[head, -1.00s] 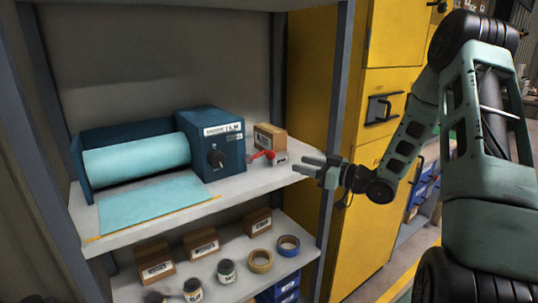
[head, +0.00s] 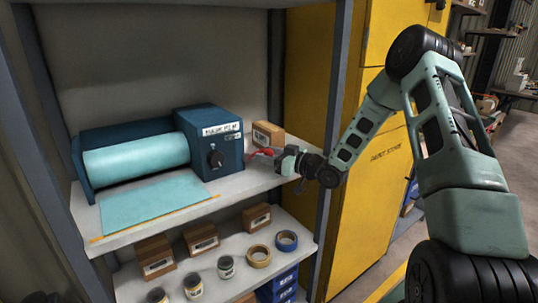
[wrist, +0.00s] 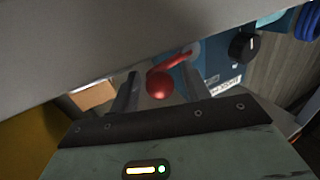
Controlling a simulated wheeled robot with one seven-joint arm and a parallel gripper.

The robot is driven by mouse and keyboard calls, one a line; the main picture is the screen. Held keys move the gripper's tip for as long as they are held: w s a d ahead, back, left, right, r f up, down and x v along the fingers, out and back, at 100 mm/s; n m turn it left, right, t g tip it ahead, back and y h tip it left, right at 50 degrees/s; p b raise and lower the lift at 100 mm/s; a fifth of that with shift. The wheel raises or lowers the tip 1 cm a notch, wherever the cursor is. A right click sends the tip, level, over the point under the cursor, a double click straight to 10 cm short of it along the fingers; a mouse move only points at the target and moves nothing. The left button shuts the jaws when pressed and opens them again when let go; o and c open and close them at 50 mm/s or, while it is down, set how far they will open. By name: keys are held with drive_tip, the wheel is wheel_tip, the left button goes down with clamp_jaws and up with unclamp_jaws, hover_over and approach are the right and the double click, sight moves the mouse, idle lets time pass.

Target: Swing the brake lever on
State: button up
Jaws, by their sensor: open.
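The red brake lever (head: 259,152) sticks out from the right side of the blue dispenser box (head: 222,146). In the wrist view the lever (wrist: 175,65) runs from a pale round hub on the box to a red ball knob (wrist: 159,84). My gripper (head: 275,155) is at the lever on the upper shelf. In the wrist view the open fingers of my gripper (wrist: 160,88) stand on either side of the ball knob, with gaps showing. In the head view the gripper partly hides the lever's end.
A teal roll (head: 135,156) lies left of the box, its sheet (head: 150,203) spread on the shelf (head: 250,186). A black knob (head: 216,159) is on the box front. A carton (head: 268,134) stands behind the lever. A grey shelf post (head: 335,120) is near my arm.

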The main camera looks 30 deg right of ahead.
clamp_jaws()
